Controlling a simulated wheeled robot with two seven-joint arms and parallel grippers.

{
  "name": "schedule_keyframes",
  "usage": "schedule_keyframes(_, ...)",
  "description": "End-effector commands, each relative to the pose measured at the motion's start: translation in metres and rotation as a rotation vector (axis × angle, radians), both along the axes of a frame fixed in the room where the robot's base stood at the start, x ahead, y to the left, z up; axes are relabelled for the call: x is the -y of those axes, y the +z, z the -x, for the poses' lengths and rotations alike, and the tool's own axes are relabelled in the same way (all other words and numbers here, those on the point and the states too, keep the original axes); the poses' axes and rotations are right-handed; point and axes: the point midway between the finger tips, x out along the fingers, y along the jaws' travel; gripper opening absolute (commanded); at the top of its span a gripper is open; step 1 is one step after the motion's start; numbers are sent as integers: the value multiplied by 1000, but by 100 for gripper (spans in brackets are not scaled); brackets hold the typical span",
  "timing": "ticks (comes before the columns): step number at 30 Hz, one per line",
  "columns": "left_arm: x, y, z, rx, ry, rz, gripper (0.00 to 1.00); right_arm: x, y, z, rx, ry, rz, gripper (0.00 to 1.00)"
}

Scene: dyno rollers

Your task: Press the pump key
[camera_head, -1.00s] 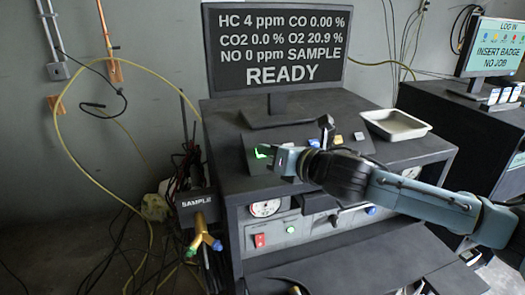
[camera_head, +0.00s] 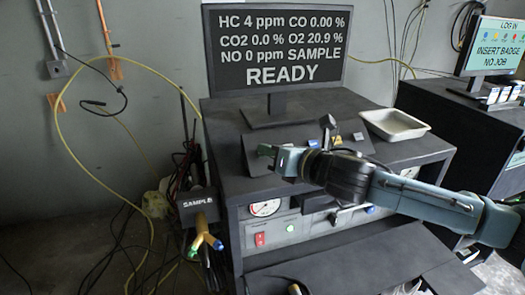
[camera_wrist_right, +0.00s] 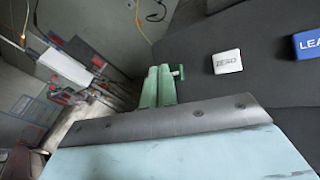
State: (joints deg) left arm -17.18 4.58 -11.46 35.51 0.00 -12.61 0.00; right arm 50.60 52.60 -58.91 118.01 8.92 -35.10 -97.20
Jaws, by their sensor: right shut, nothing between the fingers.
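My right gripper (camera_head: 272,155) reaches in from the right over the left end of the key panel (camera_head: 252,168) on the grey analyser cabinet. Its green fingers (camera_wrist_right: 160,86) are shut together and empty. No key marked pump is readable; the fingers cover the spot at the panel's left end. I cannot tell whether the fingertips touch a key. In the wrist view a white ZERO key (camera_wrist_right: 227,62) and a blue LEAK key (camera_wrist_right: 308,43) lie right of the fingers. My left gripper is out of view.
The monitor (camera_head: 275,48) behind the panel reads READY. A pale tray (camera_head: 395,124) sits at the right on the cabinet top. The SAMPLE holder (camera_head: 197,203) with a yellow fitting hangs left of the cabinet, near loose cables. A second monitor (camera_head: 492,47) stands far right.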

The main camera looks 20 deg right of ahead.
Motion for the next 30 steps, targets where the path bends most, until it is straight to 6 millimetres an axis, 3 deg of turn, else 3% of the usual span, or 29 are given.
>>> schedule_keyframes(15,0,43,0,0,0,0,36,2,42,32,0,-1,1,0)
schedule_keyframes(30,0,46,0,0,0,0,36,2,45,37,1,0,0,0)
